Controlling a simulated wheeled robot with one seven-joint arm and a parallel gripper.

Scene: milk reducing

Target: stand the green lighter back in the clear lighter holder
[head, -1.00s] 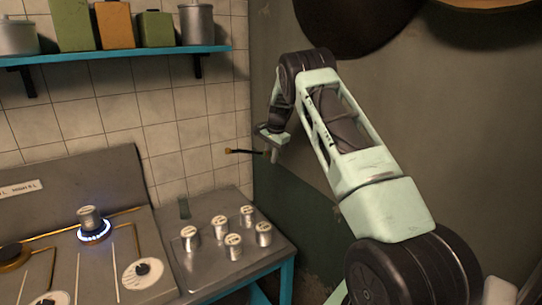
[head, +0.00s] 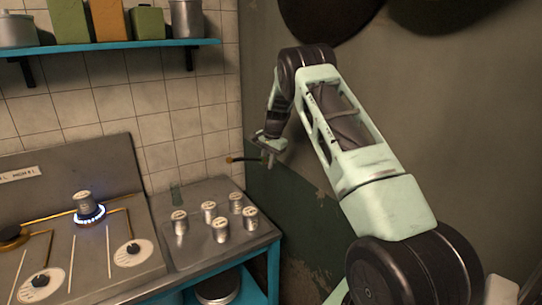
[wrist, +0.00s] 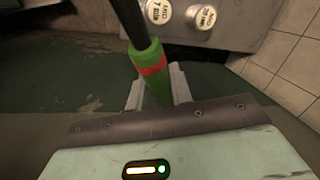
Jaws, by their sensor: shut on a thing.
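The green lighter (wrist: 158,82) is in my gripper (wrist: 155,92), which is shut on its green handle below a red band. Its black stem points away from the jaws, toward the top of the wrist view. In the head view the lighter's thin stem (head: 242,159) sticks out leftward from my gripper (head: 272,155), roughly level, in the air to the right of and above the steel counter. The clear lighter holder (head: 177,194) appears to be the small greenish transparent cup at the counter's back left. It is apart from the lighter, and its inside is hard to see.
Several labelled metal cans (head: 209,211) stand on the counter (head: 200,253) in front of the holder. A lit burner (head: 88,216) with a can above it is on the stove to the left. A blue shelf (head: 110,50) hangs above. The dark wall is close behind my arm.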

